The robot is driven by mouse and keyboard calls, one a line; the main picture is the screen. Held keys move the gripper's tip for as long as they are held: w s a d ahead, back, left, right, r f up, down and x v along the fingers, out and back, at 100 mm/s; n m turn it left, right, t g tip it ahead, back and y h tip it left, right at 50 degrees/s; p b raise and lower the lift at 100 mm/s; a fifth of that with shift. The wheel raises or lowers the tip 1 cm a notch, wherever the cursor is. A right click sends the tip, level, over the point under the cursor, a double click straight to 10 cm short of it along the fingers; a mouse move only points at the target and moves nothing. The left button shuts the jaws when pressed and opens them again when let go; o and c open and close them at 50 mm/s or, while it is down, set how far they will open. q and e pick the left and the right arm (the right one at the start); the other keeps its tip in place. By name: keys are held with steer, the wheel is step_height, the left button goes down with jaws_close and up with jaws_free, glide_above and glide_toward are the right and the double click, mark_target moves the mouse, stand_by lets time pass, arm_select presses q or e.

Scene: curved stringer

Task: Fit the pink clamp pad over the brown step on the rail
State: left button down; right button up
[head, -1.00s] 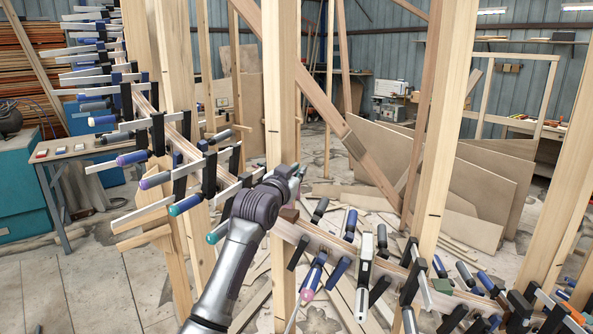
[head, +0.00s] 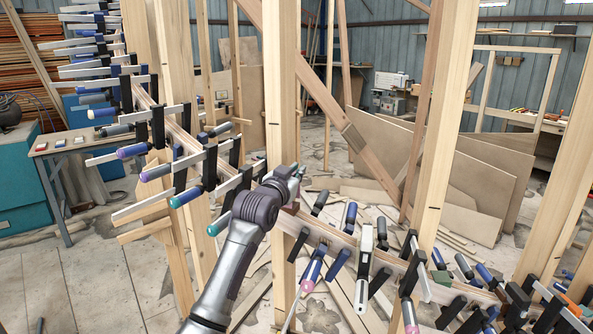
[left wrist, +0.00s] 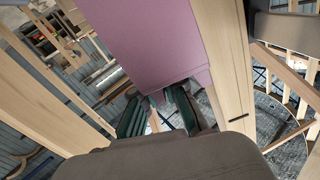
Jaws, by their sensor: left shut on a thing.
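My left gripper (head: 296,173) is beside the upright post, just above the curved rail (head: 330,232). In the left wrist view the pink clamp pad (left wrist: 155,40) is a large pink block just beyond the gripper (left wrist: 160,108), which is shut on it. In the head view a small reddish-pink patch shows just below the gripper, where the rail meets the post; the arm hides most of it. My right gripper is not in view.
Several clamps line the rail on both sides, such as a white-barred one (head: 364,265) and a blue-and-pink-handled one (head: 312,267). Upright wooden posts (head: 282,90) stand close to the arm. A table (head: 85,142) stands at the left.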

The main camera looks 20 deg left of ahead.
mark_target(299, 194)
arm_select(q)
steer(key=shift+f, duration=0.25)
steer(key=shift+w+f+b, duration=0.1)
steer(key=shift+f+b, duration=0.5)
steer(key=shift+f, duration=0.85)
steer(key=shift+f, duration=0.15)
steer(key=shift+f+b, duration=0.65)
steer(key=shift+f, duration=0.55)
steer(key=shift+f, duration=0.1)
steer(key=shift+f, duration=0.4)
